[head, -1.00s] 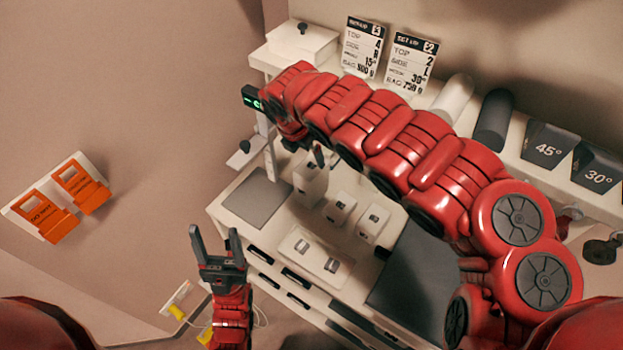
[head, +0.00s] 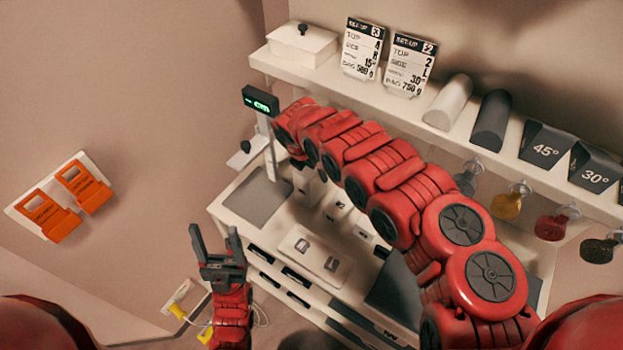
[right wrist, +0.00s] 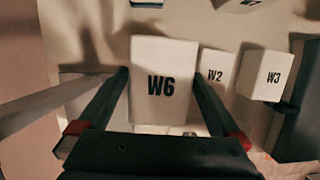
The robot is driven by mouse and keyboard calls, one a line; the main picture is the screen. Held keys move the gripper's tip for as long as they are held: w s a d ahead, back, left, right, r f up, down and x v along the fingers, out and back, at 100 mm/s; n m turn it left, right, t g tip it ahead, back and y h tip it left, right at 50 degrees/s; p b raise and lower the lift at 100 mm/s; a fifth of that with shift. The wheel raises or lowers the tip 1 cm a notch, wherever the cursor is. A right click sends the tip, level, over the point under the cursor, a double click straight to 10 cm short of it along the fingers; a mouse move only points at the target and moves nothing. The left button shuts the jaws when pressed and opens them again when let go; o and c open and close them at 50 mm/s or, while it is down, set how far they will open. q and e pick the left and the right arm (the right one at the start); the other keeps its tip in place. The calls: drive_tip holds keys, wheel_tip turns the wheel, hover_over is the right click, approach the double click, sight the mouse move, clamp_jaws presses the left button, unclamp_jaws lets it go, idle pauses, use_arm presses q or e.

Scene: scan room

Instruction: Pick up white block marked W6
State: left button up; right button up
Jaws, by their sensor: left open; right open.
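The white block marked W6 (right wrist: 165,75) stands upright in the right wrist view, its label facing the camera. My right gripper (right wrist: 161,76) is open, with one finger on each side of the block's lower part; I cannot tell whether they touch it. In the head view the block (head: 307,189) is mostly hidden behind my right arm, as is the right gripper. My left gripper (head: 215,240) is open and empty, in front of the bench's left part and away from the block.
White blocks W2 (right wrist: 213,75) and W3 (right wrist: 272,76) stand close to the right of W6. A display on a post (head: 261,100) and a grey pad (head: 259,198) lie to the left. A shelf (head: 345,90) with cards and wedges runs behind.

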drive_tip(key=shift+w+f, duration=0.1)
drive_tip(key=shift+f, duration=0.1)
drive_tip(key=shift+d, duration=0.1)
clamp_jaws()
idle(0.4)
